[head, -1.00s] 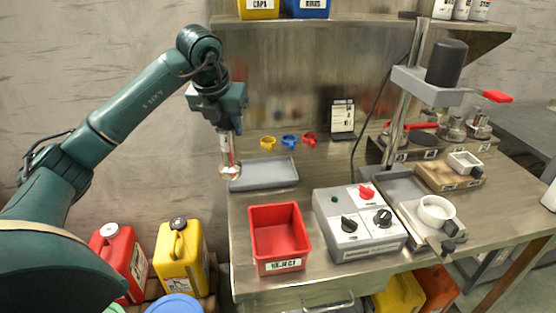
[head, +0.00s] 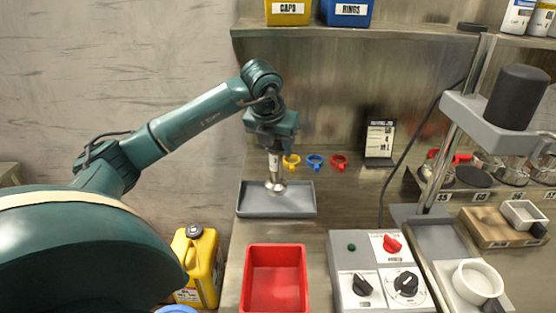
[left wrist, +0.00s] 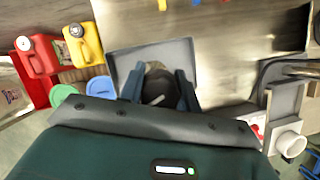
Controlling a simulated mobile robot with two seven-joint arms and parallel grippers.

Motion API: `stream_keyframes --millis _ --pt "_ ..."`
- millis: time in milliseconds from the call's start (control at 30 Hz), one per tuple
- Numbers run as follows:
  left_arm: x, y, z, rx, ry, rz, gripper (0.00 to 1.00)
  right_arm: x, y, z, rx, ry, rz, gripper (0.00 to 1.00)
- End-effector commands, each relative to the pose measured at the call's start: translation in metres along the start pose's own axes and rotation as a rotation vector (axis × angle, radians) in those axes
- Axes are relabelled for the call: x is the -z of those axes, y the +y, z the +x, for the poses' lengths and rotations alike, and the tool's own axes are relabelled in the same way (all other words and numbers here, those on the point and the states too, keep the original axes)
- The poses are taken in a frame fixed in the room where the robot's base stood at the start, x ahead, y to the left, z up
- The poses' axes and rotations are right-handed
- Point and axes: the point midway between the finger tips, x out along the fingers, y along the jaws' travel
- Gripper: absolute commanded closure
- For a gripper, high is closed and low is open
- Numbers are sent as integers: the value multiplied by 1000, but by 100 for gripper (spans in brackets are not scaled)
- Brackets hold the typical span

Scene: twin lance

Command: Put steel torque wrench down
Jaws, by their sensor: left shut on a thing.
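My left gripper (head: 273,148) points down above the grey tray (head: 246,211) at the back left of the bench. It is shut on the steel torque wrench (head: 276,178), which hangs upright with its wider metal end low over the tray. I cannot tell whether that end touches the tray floor. In the left wrist view, the two fingers (left wrist: 160,88) stand either side of the dark top of the wrench (left wrist: 157,92), with the tray (left wrist: 183,50) behind. My right gripper is not in view.
A red bin (head: 275,283) stands in front of the tray. Yellow, blue and red rings (head: 316,161) lie behind it. A control box (head: 380,275) and a press stand (head: 495,108) are to the right. A shelf (head: 400,38) runs above.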

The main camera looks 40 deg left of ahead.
Motion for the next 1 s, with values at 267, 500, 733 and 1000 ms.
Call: stream_keyframes --millis 267,500,733,1000 --pt "13 0 30 0 -1 0 100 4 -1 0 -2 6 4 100" --pt "13 0 32 1 -3 -1 100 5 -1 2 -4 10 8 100" --pt "14 0 34 0 0 0 56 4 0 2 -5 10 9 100" --pt "14 0 34 0 0 0 45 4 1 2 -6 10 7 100"
